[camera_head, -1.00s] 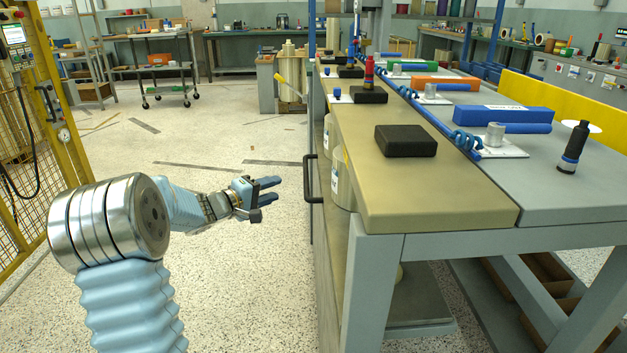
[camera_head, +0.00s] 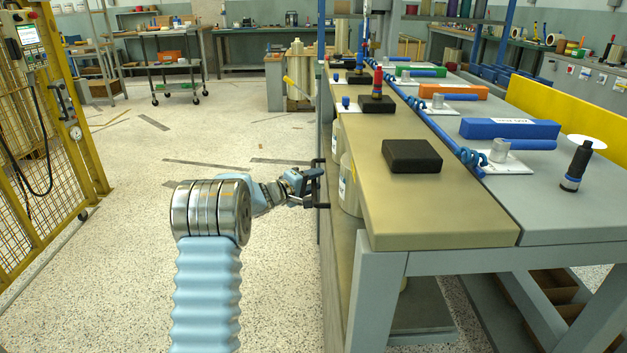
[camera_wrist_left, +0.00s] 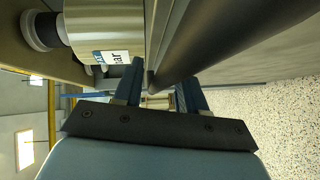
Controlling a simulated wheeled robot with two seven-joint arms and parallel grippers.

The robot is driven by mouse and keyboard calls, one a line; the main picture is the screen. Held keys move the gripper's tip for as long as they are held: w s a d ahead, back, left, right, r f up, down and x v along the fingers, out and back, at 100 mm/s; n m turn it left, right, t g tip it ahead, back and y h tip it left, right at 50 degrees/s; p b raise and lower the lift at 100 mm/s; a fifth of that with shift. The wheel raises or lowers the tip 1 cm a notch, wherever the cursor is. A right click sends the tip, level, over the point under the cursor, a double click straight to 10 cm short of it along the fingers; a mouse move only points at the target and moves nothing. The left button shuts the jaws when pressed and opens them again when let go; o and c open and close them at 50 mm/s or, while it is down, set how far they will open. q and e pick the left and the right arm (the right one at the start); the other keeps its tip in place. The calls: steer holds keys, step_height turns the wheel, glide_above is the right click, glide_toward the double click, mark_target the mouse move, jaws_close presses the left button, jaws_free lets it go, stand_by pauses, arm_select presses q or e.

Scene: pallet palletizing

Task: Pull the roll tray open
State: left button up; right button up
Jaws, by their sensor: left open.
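The roll tray (camera_head: 336,232) is the tan shelf under the bench top, with cream rolls (camera_head: 349,185) standing on it. Its black handle (camera_head: 321,166) is on the bench's left side. My left gripper (camera_head: 316,188) is at the handle, its fingers partly overlapping it. In the left wrist view the left gripper (camera_wrist_left: 162,82) is open, and the dark handle bar (camera_wrist_left: 215,38) runs down to the gap between its fingers. I cannot tell whether they touch it. A labelled roll (camera_wrist_left: 103,28) shows beside the bar. My right gripper is not in view.
The bench top (camera_head: 440,220) carries a black block (camera_head: 411,156) near its front. A yellow fenced cell (camera_head: 85,150) stands at the left.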

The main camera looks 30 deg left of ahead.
arm_select(q)
jaws_close()
steer(key=s+a+b, duration=0.4)
steer(key=a, duration=0.3)
steer(key=s+a+b, duration=0.4)
steer(key=s+a, duration=0.1)
steer(key=a, duration=0.3)
steer(key=shift+s+a, duration=0.2)
steer(key=shift+s, duration=0.05)
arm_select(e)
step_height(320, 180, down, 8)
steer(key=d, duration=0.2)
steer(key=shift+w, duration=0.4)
arm_select(q)
jaws_free()
